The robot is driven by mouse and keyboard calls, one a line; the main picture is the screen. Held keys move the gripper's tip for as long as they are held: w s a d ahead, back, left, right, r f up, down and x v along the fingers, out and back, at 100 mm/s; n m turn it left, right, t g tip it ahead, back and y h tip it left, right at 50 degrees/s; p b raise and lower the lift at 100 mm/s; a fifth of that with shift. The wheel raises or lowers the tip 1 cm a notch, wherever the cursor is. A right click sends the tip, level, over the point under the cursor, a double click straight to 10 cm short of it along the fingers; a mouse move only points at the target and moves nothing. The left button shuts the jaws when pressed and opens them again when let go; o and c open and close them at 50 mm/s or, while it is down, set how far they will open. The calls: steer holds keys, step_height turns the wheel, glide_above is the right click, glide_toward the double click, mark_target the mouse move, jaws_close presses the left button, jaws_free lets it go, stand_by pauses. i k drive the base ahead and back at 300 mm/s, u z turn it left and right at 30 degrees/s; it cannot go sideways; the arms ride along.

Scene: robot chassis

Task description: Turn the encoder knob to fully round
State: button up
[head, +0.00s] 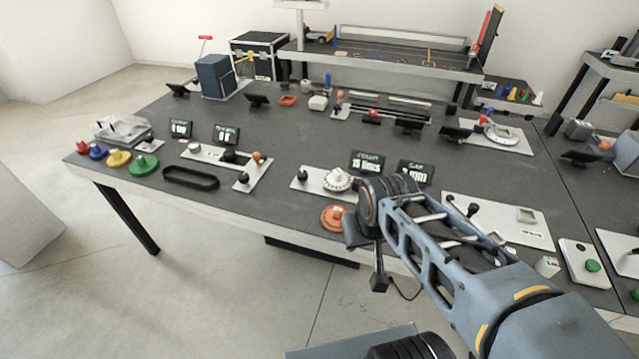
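A white, ridged round dial (338,180) sits on a white plate (301,184) near the front middle of the table; it looks like the encoder knob, but I cannot read a label. The plate's right part is hidden behind my arm. A display (367,162) behind the dial appears to read "15 times". My gripper (352,232) is at the table's front edge, just right of and in front of the dial, apart from it in the picture. Its fingers are dark and seen from behind, so I cannot tell their opening.
An orange round piece (333,217) lies close to my gripper at the front edge. A second display (415,173) stands right of the first. A plate with a black lever (472,209) lies to the right.

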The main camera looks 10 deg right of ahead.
mark_target(302, 176)
steer(key=z, duration=0.45)
steer(key=k, duration=0.95)
steer(key=u, duration=0.4)
steer(key=i, duration=0.55)
steer(key=u, duration=0.6)
steer(key=i, duration=1.2)
steer(key=z, duration=0.55)
